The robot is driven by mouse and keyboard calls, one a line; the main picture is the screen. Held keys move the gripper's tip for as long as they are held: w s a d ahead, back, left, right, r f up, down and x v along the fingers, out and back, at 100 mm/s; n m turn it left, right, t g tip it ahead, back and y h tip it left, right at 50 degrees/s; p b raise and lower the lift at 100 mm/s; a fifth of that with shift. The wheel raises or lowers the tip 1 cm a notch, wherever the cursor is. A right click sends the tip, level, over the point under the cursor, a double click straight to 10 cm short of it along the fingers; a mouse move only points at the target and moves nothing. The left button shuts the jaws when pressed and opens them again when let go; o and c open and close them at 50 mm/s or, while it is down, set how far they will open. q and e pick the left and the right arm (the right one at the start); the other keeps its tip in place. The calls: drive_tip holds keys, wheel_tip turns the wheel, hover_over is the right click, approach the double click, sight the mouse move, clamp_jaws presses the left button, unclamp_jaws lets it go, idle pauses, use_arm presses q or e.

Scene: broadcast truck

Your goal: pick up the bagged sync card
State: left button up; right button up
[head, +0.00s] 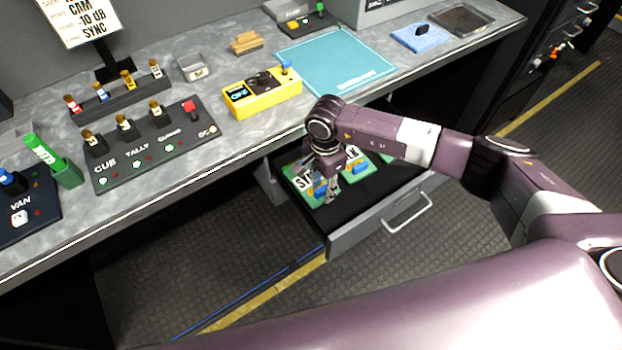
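The bagged sync card (300,183) lies in the open drawer, at its left end. It is green with a pale label whose first letters read "SY"; the rest is hidden behind my gripper. My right gripper (326,192) points down into the drawer, over the right part of this card and close to a small blue piece on it. The fingers are small and dark here, so I cannot tell whether they touch or hold anything. My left gripper is out of view.
A second green card (360,163) lies to the right in the drawer (345,243), partly behind my arm. The counter above holds a yellow tester (262,97), a teal mat (335,62) and a switch panel (150,150). Dark drawer floor is bare in front of the cards.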

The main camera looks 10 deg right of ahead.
clamp_jaws()
drive_tip(key=shift+r, duration=0.1)
idle(0.4)
